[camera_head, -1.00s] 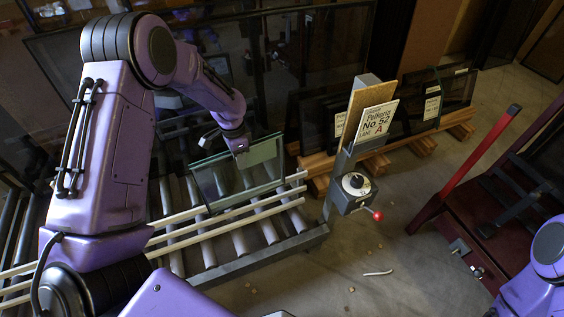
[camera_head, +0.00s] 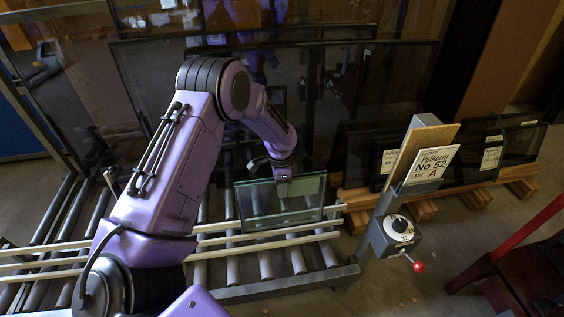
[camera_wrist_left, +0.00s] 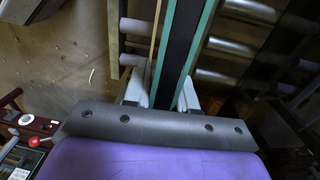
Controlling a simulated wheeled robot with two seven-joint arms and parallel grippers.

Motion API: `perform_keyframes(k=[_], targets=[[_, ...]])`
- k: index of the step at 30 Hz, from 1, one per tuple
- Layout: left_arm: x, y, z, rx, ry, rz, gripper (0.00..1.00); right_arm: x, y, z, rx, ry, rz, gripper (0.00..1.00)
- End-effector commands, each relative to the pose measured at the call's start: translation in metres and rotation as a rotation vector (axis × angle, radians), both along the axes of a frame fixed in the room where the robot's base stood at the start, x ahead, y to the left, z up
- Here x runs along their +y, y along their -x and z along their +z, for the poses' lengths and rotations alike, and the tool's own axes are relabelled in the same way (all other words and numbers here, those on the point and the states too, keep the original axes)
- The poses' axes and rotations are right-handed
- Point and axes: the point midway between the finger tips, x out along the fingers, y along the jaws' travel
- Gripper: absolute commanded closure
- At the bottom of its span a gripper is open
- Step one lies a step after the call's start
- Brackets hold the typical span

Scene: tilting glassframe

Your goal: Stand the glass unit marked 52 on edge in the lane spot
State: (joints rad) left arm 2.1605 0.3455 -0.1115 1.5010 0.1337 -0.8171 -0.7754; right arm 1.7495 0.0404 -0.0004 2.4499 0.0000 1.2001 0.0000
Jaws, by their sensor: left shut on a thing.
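In the left wrist view the unit (camera_wrist_left: 180,45) runs edge-on, two green edges with a dark band between, through the left gripper (camera_wrist_left: 165,98). Whether its lower edge touches the rollers I cannot tell. A sign (camera_head: 430,168) reads "No 52", lane A, on a post right of the conveyor. My right gripper is not in view.
The roller conveyor (camera_head: 266,266) ends near a grey post with a dial box (camera_head: 396,236) and red knob. Dark panes (camera_head: 470,165) with white labels lean on wooden blocks (camera_head: 420,209) at the right. Large dark glass stands behind. A dark red frame (camera_head: 520,270) is lower right.

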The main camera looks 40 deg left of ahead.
Motion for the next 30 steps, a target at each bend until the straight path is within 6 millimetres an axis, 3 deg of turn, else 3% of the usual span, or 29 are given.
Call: perform_keyframes(k=[30], targets=[[0.008, -0.005, -0.096, -0.004, -0.001, 0.003, 1.00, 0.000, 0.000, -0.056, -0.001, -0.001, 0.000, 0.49]])
